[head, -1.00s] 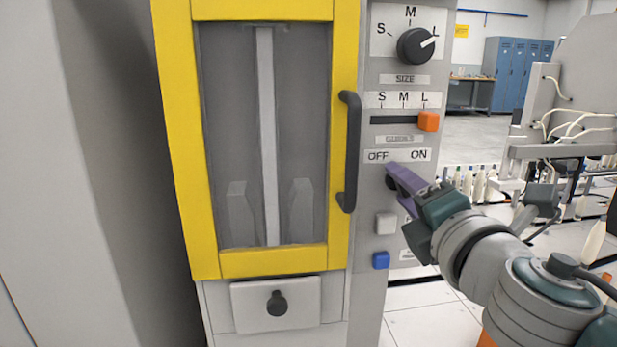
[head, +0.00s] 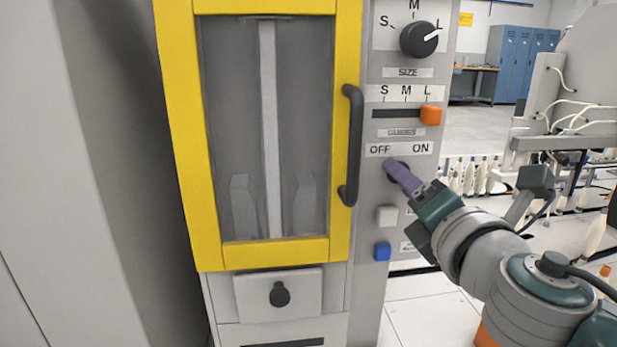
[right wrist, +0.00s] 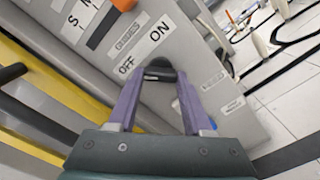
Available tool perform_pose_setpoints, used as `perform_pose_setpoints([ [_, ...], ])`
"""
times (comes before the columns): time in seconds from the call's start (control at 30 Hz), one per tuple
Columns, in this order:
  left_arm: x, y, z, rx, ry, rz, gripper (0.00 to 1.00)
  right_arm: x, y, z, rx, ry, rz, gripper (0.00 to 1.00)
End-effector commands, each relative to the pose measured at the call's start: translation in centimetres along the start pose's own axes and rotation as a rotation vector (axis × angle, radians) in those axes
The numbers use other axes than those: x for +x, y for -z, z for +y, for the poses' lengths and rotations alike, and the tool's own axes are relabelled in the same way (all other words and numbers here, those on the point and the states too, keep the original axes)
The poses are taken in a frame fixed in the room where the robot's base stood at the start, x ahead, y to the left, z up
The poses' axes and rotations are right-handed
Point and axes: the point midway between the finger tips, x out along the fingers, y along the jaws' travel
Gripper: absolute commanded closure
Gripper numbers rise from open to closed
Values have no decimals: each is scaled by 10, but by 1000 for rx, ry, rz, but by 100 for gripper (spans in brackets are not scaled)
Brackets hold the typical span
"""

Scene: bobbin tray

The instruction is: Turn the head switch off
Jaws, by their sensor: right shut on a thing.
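The head switch is a dark knob under the OFF and ON labels (head: 398,149) on the grey control panel. In the head view my right gripper (head: 391,165) covers most of it. In the right wrist view the black switch knob (right wrist: 160,72) sits between the tips of the purple fingers, just beside the OFF label. My right gripper (right wrist: 160,80) is shut on this knob. Which label the knob points to is hard to tell, since the fingers hide part of it. My left gripper is not in view.
Above are the size dial (head: 418,40) and the orange guide slider (head: 430,115). Below are a white button (head: 387,215) and a blue button (head: 382,251). A yellow-framed door (head: 178,140) with a black handle (head: 352,145) stands left of the panel. Bobbins stand behind at right.

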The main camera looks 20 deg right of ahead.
Motion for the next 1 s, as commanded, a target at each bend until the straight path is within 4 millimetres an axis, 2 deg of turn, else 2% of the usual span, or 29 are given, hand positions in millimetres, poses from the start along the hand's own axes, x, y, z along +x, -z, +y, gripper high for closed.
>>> perform_pose_setpoints([
  [0.03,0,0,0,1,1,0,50,0,0,0,-5,0,0,100],
  [0.07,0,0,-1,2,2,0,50,0,0,0,-5,0,0,47],
  [0.3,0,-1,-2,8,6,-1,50,0,0,0,-3,0,0,20],
  [0.53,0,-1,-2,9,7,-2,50,0,0,0,-1,0,0,20],
  [0.67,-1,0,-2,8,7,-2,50,-8,1,0,-1,1,2,20],
  [1.0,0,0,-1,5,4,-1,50,-70,2,-2,0,3,4,20],
])
